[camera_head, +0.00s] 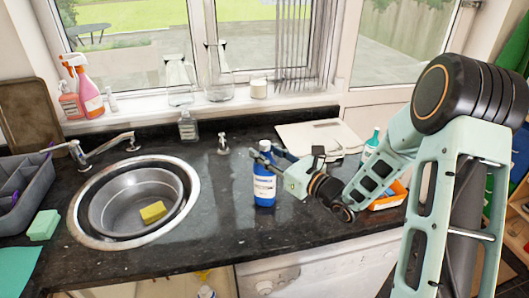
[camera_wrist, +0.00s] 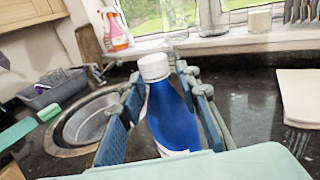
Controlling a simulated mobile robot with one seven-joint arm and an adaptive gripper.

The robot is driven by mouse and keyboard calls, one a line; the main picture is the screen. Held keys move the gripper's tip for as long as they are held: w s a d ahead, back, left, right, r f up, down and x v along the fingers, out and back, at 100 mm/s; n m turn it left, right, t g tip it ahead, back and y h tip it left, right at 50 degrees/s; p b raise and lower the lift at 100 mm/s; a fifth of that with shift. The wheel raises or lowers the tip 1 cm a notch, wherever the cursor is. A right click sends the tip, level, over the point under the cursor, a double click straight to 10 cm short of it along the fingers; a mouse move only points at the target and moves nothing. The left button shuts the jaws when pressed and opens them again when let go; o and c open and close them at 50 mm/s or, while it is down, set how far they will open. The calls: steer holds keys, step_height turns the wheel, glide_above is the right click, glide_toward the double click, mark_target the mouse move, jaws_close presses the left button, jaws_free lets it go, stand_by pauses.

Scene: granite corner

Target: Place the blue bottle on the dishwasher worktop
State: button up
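The blue bottle (camera_head: 265,185), with a white cap and a white label, stands upright on the dark granite worktop (camera_head: 225,225), right of the sink. A white appliance front (camera_head: 330,270), which looks like the dishwasher, is below the worktop's right part. My gripper (camera_head: 268,155) reaches in from the right at the bottle's upper part. In the wrist view the blue bottle (camera_wrist: 172,115) is between the two fingers of my gripper (camera_wrist: 165,105). The fingers are apart, with a visible gap on the left side; the right finger is close to the bottle, and contact there is unclear.
A round metal sink (camera_head: 135,200) with a yellow sponge (camera_head: 153,212) is at left. A white board (camera_head: 320,138) lies behind my gripper, and an orange-white item (camera_head: 388,195) is near my arm. Spray bottles (camera_head: 85,85) and glass jars stand on the sill. Worktop before the bottle is clear.

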steer(key=shift+o, duration=0.2)
steer(key=shift+r, duration=0.1)
steer(key=shift+r+p, duration=0.15)
steer(key=shift+p, duration=0.15)
steer(key=b+v, duration=0.2)
steer(key=v, duration=1)
